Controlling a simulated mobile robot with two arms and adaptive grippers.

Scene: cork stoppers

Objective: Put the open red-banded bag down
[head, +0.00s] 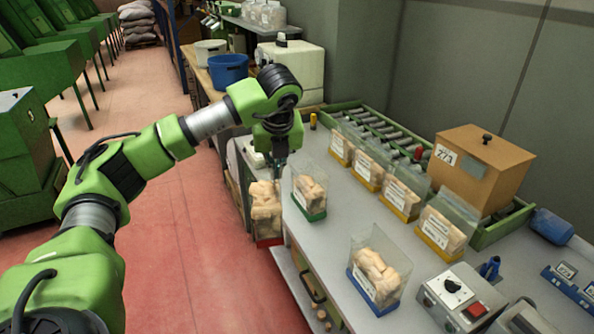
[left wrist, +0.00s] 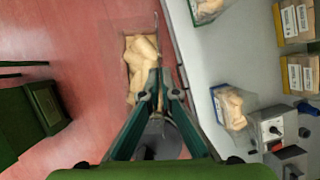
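The open red-banded bag (head: 266,212), clear and filled with pale corks, hangs upright from my left gripper (head: 279,158). In the head view it is beyond the table's left edge, beside the grey table (head: 330,240), with the red floor around it. In the left wrist view the bag (left wrist: 140,62) shows from above over the floor, left of the table edge. The left gripper's fingertips (left wrist: 160,78) are close together at the bag's rim, shut on it. The bag's underside is hidden. My right gripper is not in view.
A green-banded bag (head: 310,192) stands close right of the held bag. A blue-banded bag (head: 378,270) stands nearer the front. Several yellow-banded bags (head: 400,197) line the rollers (head: 375,125). A control box (head: 462,297) and wooden box (head: 478,165) stand right. Bare table lies between green and blue bags.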

